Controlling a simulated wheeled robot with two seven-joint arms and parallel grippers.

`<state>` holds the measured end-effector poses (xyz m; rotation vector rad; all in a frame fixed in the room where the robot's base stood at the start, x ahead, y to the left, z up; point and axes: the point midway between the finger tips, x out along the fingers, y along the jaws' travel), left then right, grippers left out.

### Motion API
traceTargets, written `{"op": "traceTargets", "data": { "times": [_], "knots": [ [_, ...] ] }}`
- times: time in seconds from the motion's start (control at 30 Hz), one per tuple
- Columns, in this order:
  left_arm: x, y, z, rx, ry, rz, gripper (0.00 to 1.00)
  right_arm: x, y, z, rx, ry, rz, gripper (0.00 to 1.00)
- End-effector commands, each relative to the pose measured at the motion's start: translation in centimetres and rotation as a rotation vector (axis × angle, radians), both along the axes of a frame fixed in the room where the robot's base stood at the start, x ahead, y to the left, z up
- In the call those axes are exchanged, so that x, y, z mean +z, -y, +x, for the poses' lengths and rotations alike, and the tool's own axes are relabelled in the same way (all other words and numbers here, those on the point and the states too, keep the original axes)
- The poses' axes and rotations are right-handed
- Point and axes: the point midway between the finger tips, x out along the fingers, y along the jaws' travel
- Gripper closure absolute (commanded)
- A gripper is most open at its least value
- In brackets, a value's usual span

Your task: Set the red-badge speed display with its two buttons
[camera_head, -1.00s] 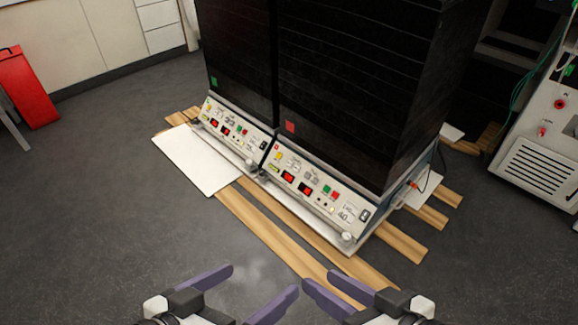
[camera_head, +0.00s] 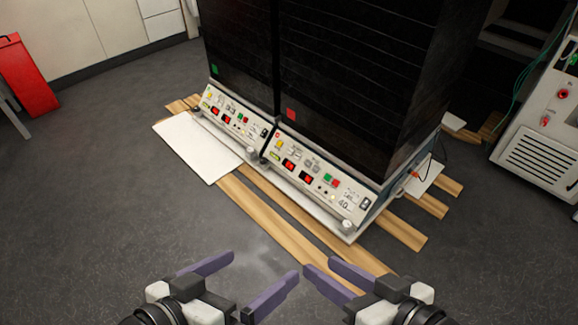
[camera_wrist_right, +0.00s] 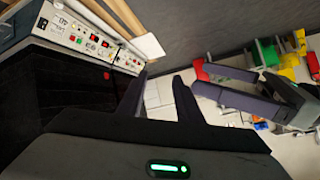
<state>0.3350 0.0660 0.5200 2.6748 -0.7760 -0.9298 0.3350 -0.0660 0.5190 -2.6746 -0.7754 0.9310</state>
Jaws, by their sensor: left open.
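My left gripper (camera_head: 264,266) is open and empty, in front of the machines. My right gripper (camera_head: 319,264) is open and empty beside it, apart from the panel.
A similar machine with a green badge (camera_head: 215,70) stands against the left side. Wooden slats (camera_head: 262,217) and a white board (camera_head: 196,149) lie on the floor. A white machine (camera_head: 540,150) stands at the right. Front-left floor is clear.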

Motion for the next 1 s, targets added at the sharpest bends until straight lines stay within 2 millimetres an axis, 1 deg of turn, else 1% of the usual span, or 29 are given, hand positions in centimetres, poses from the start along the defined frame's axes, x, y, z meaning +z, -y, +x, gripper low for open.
{"op": "traceTargets", "data": {
  "times": [0.03,0.17,0.2,1.0],
  "knots": [
    [-0.04,0.0,0.0,0.0,0.0,0.0,0.0,-0.05,0.0,-0.01,0.0,0.0,0.0,0.71],
    [-0.04,0.0,0.0,0.0,0.0,0.0,0.0,-0.05,0.0,-0.01,0.0,0.0,0.0,0.93],
    [-0.04,0.0,0.0,0.0,0.0,0.0,0.0,-0.05,0.0,-0.01,0.0,0.0,0.0,1.0],
    [-0.05,0.03,-0.02,-0.001,0.0,-0.001,0.0,-0.03,-0.04,-0.02,0.001,0.0,0.001,1.0]
  ]
}}
